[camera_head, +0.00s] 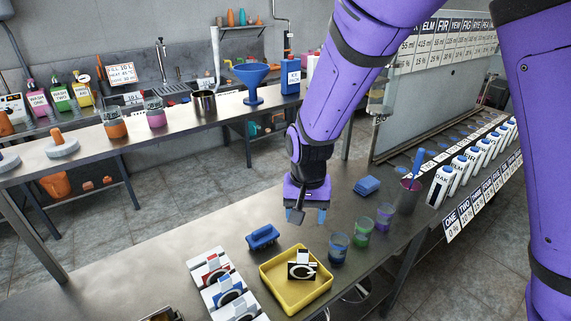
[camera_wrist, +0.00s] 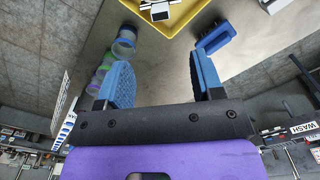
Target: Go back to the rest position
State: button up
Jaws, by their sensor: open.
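My gripper (camera_head: 308,214) hangs from my purple arm above the near metal table (camera_head: 200,245), pointing down. In the wrist view my gripper (camera_wrist: 160,84) has its two blue fingers spread wide with nothing between them. Below and left of it in the head view lies a blue brush-like block (camera_head: 262,237), which also shows in the wrist view (camera_wrist: 216,38). A yellow tray (camera_head: 318,291) with a black-and-white item (camera_head: 302,266) sits in front of it. Its edge shows at the top of the wrist view (camera_wrist: 133,5).
Blue (camera_head: 338,249), green (camera_head: 363,231) and purple (camera_head: 384,216) cups stand right of my gripper. Behind them are a blue sponge-like stack (camera_head: 367,187) and a dark red cup (camera_head: 410,195). White bottles (camera_head: 441,186) line the right rack. A blue funnel (camera_head: 252,78) stands on the back counter.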

jog(key=s+d+r+t+y, duration=0.2)
jog(key=s+d+r, duration=0.2)
jog(key=d+r, duration=1.15)
jog(key=s+d+r+t+h, duration=0.1)
jog(key=s+d+r, duration=0.3)
jog(key=s, duration=0.3)
jog(key=s+d+r+n+t+h, duration=0.1)
jog(key=s+d+r+t, duration=0.1)
jog(key=s+d+r, duration=0.3)
jog(key=shift+s+r, duration=0.3)
jog(key=shift+s, duration=0.8)
